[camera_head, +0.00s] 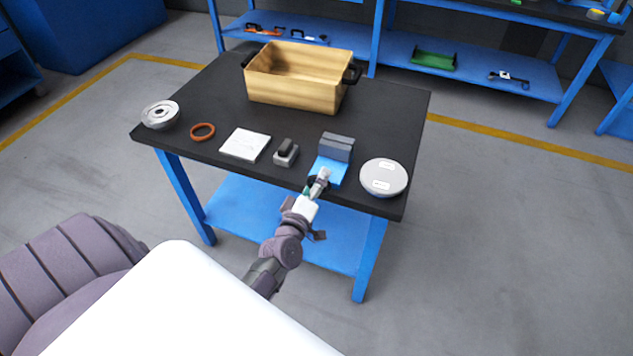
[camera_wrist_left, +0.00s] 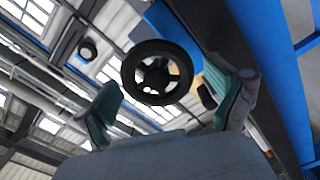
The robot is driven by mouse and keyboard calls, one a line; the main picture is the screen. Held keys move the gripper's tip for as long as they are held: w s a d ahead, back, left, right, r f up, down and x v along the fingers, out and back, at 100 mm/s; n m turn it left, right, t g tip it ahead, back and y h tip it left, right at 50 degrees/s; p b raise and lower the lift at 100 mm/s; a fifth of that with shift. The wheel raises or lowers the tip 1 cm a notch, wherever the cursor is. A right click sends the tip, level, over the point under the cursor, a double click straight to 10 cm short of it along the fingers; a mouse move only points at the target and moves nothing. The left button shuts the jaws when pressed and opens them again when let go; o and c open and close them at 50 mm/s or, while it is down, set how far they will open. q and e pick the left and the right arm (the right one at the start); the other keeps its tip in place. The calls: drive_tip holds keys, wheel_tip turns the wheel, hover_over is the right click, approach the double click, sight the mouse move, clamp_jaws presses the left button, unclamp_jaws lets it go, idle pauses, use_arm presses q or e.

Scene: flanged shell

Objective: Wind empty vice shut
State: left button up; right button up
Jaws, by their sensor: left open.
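The vice stands at the table's front edge, with a blue base (camera_head: 330,176) and grey jaws (camera_head: 337,142). No part is visible between the jaws; the width of their gap is hard to tell. My left gripper (camera_head: 313,184) is at the vice's near side, in front of the base. In the left wrist view, a dark spoked handwheel (camera_wrist_left: 131,72) is ahead of the open left gripper (camera_wrist_left: 168,98), between its two fingers. I cannot tell whether the fingers touch it. A blue part (camera_wrist_left: 168,24) is behind the wheel. My right gripper is not in view.
On the black table (camera_head: 205,95) are a wooden-looking bin (camera_head: 290,88), a round grey flanged part (camera_head: 160,115), an orange ring (camera_head: 202,131), a white pad (camera_head: 245,145), a small grey block (camera_head: 286,153) and a round silver plate (camera_head: 384,178) close right of the vice.

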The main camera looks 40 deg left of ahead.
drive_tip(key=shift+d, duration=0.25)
